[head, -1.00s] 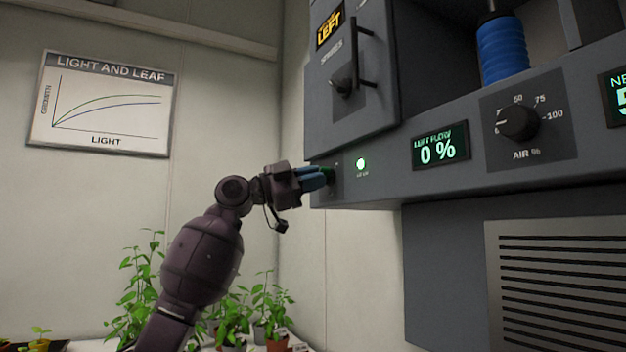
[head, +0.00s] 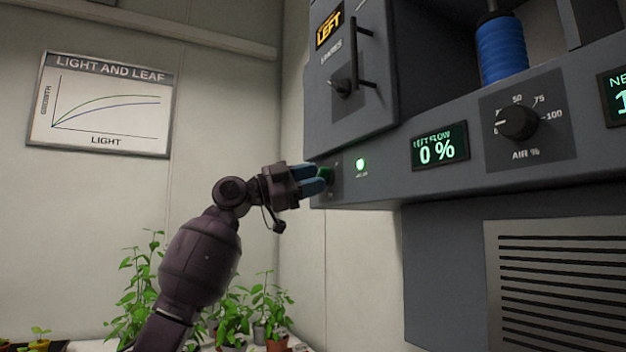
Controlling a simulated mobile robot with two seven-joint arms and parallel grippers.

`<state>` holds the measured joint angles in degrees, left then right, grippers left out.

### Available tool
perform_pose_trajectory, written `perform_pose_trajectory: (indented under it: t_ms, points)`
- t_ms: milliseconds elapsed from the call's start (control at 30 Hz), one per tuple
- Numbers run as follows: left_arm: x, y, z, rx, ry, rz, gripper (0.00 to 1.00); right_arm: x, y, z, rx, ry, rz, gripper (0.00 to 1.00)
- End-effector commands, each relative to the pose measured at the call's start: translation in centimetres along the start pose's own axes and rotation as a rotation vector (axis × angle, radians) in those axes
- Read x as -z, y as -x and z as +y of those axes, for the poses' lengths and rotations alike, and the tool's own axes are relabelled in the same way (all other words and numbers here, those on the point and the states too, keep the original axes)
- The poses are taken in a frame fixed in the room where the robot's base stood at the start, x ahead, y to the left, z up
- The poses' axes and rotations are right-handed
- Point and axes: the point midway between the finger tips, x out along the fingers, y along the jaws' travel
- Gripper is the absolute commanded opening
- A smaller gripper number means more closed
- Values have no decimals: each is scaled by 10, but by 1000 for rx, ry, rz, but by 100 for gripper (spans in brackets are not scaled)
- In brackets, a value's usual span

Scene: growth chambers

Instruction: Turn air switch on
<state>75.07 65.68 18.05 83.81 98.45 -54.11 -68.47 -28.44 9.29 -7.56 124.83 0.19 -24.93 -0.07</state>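The left flow display (head: 439,147) reads 0 %. My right gripper is not in view.
An air % dial (head: 518,122) sits right of the display, its pointer near 0. A door with a dark handle (head: 343,87) is above the switch. Potted plants (head: 240,315) stand below left. A vent grille (head: 560,280) is at lower right.

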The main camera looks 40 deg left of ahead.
Motion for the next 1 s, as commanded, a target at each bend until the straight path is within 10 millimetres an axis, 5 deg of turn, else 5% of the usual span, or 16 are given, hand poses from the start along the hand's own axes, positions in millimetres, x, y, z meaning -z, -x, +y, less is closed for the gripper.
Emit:
perform_pose_trajectory:
  t_ms: [600,1000]
  points:
    - [0,91,0,0,0,-1,39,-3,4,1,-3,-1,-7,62]
    - [0,104,0,-1,-1,-1,39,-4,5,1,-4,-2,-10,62]
